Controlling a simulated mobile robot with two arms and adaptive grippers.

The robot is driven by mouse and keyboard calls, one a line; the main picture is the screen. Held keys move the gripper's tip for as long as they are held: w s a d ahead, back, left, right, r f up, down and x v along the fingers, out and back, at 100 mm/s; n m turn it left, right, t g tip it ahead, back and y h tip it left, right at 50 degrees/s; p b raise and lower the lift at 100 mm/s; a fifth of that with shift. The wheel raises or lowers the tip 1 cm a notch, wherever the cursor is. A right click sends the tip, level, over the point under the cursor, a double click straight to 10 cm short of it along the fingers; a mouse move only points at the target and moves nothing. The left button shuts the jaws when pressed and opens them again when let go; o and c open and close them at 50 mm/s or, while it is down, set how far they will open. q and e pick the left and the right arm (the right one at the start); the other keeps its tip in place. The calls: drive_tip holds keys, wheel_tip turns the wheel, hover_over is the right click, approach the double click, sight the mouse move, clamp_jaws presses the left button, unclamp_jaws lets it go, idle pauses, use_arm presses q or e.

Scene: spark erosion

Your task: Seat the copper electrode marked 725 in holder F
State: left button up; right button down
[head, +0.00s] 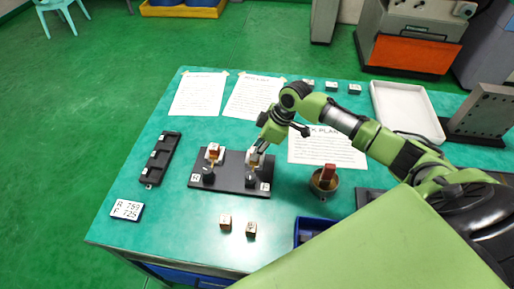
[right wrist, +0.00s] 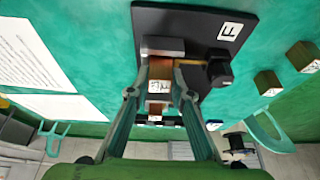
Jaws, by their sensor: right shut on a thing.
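My right gripper (head: 257,149) is over the right end of a black base plate (head: 231,183), at the holder marked F (head: 265,186). In the right wrist view the gripper (right wrist: 162,92) is shut on a copper electrode (right wrist: 158,72) with a white label, its marking too small to read. The electrode lines up with the grey block (right wrist: 163,44) of holder F, by a black knob (right wrist: 218,70). I cannot tell whether it is fully in. The left holder carries a red-topped electrode (head: 213,149). My left gripper is not in view.
A card (head: 127,210) reads R 759, F 725. Two small marked blocks (head: 225,222) (head: 251,230) lie in front of the plate. A black rack (head: 161,157) is at left. A round pot (head: 323,183) with a red-topped piece stands at right. Papers lie behind.

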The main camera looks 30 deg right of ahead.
drive_tip(key=shift+f, duration=0.3)
idle(0.5)
drive_tip(key=c, duration=1.7)
unclamp_jaws()
drive_tip(key=shift+f, duration=0.1)
drive_tip(key=v, duration=1.2)
